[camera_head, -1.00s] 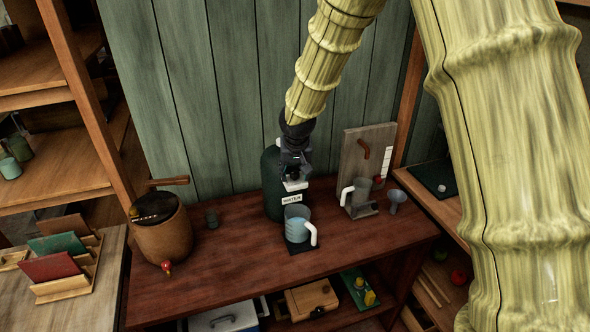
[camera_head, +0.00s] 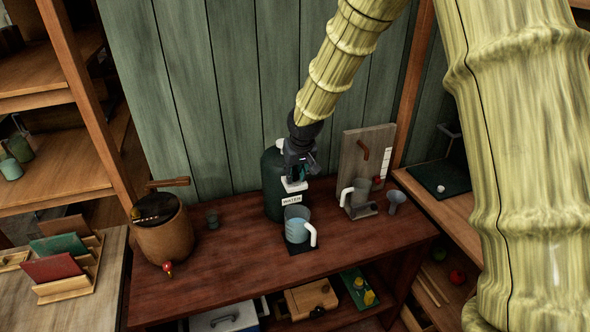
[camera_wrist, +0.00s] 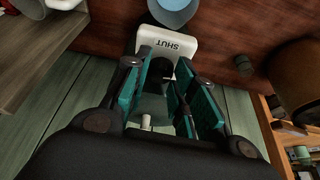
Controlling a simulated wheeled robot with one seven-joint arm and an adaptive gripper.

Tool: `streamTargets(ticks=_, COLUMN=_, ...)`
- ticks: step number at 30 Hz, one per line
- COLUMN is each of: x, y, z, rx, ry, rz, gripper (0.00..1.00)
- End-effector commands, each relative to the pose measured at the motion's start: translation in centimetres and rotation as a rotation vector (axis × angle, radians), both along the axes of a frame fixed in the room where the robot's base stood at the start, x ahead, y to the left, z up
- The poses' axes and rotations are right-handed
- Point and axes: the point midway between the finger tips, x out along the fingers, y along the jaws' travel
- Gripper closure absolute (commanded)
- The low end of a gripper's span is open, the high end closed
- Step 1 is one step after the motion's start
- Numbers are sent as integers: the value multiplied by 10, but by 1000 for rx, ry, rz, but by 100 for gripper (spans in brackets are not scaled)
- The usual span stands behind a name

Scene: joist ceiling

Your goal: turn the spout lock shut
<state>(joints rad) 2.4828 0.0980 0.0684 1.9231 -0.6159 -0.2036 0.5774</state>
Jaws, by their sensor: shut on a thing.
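The dark green water canister (camera_head: 272,190) stands upright against the wall, with a white WATER label (camera_head: 292,201) on its front. In the wrist view a white plate marked SHUT (camera_wrist: 172,44) is at the spout lock, just beyond my fingertips. It also shows above the label in the head view (camera_head: 293,186). My gripper (camera_head: 294,172) is at the front of the canister's top. Its teal finger pads (camera_wrist: 166,80) are closed on the spout lock, which they mostly hide. A clear jug of bluish water (camera_head: 297,228) with a white handle stands below on a dark mat.
A brown barrel (camera_head: 163,232) with a red tap stands at the left, beside a small dark cup (camera_head: 212,219). At the right are a second jug (camera_head: 354,197), a grey upright board (camera_head: 366,150) and a funnel (camera_head: 396,200). The front left of the tabletop is clear.

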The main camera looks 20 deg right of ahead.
Motion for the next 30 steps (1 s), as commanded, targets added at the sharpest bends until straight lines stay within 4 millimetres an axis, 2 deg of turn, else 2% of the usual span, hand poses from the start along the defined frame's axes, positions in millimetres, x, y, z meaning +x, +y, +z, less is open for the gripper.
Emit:
streamTargets(ticks=15, x=0, y=-2, z=1, rx=2, ry=0, rz=285, gripper=98)
streamTargets(ticks=30, x=1, y=-3, z=0, rx=0, ry=0, rz=326, gripper=98)
